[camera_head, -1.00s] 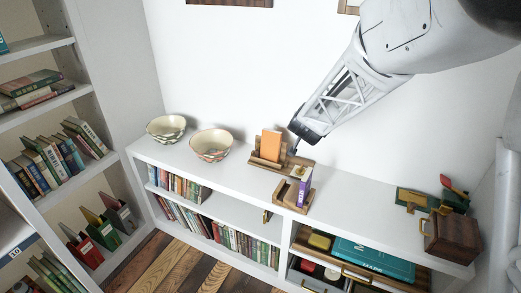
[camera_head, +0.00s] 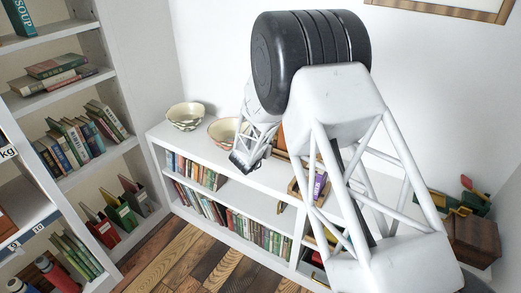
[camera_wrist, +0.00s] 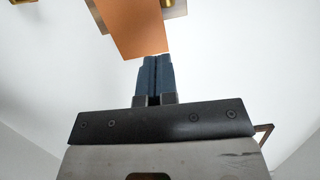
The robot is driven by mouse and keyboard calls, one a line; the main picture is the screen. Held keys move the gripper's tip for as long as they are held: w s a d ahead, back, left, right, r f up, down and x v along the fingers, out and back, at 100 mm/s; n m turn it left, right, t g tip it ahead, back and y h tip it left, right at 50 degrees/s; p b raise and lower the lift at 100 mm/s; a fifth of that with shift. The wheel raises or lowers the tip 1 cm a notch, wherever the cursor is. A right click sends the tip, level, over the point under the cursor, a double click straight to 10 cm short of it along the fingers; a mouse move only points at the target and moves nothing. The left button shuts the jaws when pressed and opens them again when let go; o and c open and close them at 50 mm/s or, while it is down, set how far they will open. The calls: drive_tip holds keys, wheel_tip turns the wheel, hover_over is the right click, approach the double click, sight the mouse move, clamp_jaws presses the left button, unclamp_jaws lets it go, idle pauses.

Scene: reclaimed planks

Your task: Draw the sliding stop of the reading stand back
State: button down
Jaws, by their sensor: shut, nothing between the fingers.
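An orange book (camera_head: 280,137) stands upright in a wooden stand (camera_head: 281,154) on the white shelf top in the head view, largely hidden behind my arm. A purple book (camera_head: 319,185) sits in a second wooden holder (camera_head: 294,189) in front of it, also partly covered. I cannot make out the sliding stop. My gripper (camera_head: 240,168) is left of the stand in the head view. In the wrist view my gripper (camera_wrist: 155,66) is shut and empty, its fingertips just below the orange book's edge (camera_wrist: 138,28); contact is unclear. Wood (camera_wrist: 176,8) shows beside the book.
Two patterned bowls, one at the left (camera_head: 186,115) and one closer (camera_head: 222,130), stand left of my gripper. A brown wooden box (camera_head: 474,240) is at the far right. Rows of books fill the shelves below. The shelf's front strip is clear.

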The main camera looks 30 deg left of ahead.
sight(276, 141)
drive_tip(key=shift+t+h, duration=0.3)
drive_tip(key=shift+h, duration=0.1)
drive_tip(key=f, duration=0.1)
drive_tip(key=s+a+f, duration=0.1)
drive_tip(key=a+f, duration=0.1)
drive_tip(key=shift+s+a+f, duration=0.1)
drive_tip(key=shift+s+a, duration=0.05)
drive_tip(key=shift+s, duration=0.1)
drive_tip(key=shift+w, duration=0.2)
drive_tip(key=w+f, duration=0.1)
drive_tip(key=w, duration=0.6)
drive_tip(key=shift+w+f, duration=0.25)
drive_tip(key=shift+f, duration=0.05)
drive_tip(key=shift+w, duration=1.25)
idle(1.4)
drive_tip(key=shift+a, duration=0.8)
idle(0.5)
drive_tip(key=shift+s, duration=0.1)
drive_tip(key=shift+s, duration=2.4)
